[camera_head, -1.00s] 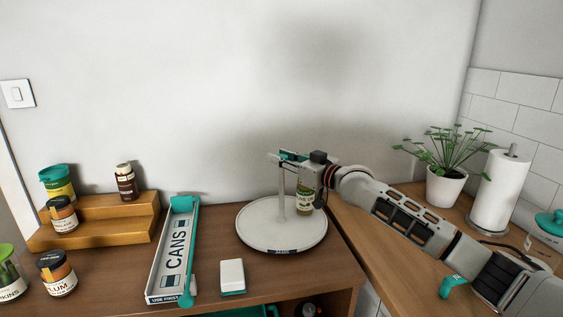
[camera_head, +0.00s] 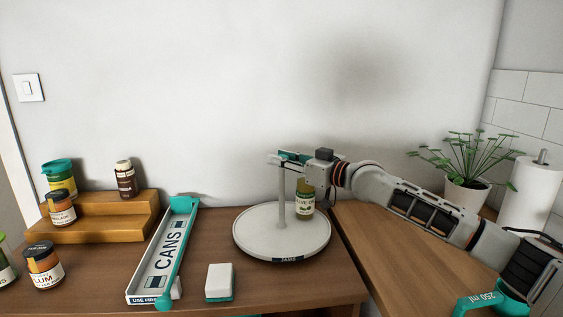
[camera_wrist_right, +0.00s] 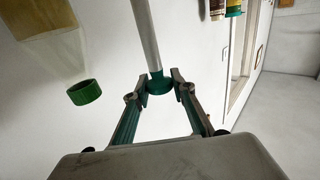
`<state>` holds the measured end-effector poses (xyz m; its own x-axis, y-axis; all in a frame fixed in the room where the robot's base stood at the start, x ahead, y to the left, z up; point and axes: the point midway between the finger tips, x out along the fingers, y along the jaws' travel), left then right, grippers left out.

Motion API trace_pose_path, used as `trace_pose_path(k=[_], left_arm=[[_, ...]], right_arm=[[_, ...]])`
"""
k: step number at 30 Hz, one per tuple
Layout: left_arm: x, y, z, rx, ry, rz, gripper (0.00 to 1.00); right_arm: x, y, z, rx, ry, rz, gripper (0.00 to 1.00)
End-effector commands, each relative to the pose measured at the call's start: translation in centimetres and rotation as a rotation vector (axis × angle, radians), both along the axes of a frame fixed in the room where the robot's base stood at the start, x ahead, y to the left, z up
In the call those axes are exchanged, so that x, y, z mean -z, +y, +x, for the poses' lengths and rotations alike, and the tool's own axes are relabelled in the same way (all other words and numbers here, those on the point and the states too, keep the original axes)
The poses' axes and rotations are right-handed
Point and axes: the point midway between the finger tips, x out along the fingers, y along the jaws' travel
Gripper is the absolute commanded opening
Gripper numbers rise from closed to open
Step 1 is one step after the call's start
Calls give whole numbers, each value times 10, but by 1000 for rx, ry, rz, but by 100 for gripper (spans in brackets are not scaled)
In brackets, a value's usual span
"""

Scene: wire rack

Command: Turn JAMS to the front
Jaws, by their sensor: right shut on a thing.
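The round white turntable (camera_head: 255,240) stands on the wooden top, with a thin upright post (camera_head: 282,205) at its middle. Its dark JAMS label (camera_head: 289,259) is on the rim at the front, a little right of the post. A jar with a green lid (camera_head: 305,200) stands on the turntable right of the post, under my wrist; its green lid also shows in the right wrist view (camera_wrist_right: 85,92). My right gripper (camera_head: 282,157) is at the top of the post. In the right wrist view its fingers are shut on the teal knob (camera_wrist_right: 159,84) of the post.
A CANS tray (camera_head: 150,280) and a white-and-teal block (camera_head: 219,282) lie left of the turntable. A wooden step shelf (camera_head: 110,228) with jars is farther left.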

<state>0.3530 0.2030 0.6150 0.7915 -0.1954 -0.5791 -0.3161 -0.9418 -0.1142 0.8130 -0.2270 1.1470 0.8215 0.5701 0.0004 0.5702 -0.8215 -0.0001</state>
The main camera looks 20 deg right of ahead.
Motion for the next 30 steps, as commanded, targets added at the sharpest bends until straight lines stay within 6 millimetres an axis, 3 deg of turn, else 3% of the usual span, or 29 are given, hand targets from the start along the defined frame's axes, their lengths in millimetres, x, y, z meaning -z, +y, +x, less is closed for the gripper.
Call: trace_pose_path(k=[16, 17, 18, 30], left_arm=[[1, 2, 2, -1, -3, 5, 41], [1, 2, 2, -1, -3, 5, 41], [2, 2, 2, -1, -3, 5, 41], [2, 3, 3, 0, -5, 8, 41]], right_arm=[[0, 0, -1, -3, 1, -1, 0], [0, 0, -1, -3, 1, -1, 30], [0, 0, -1, -3, 1, -1, 40], [0, -2, -2, -3, 1, -1, 41]])
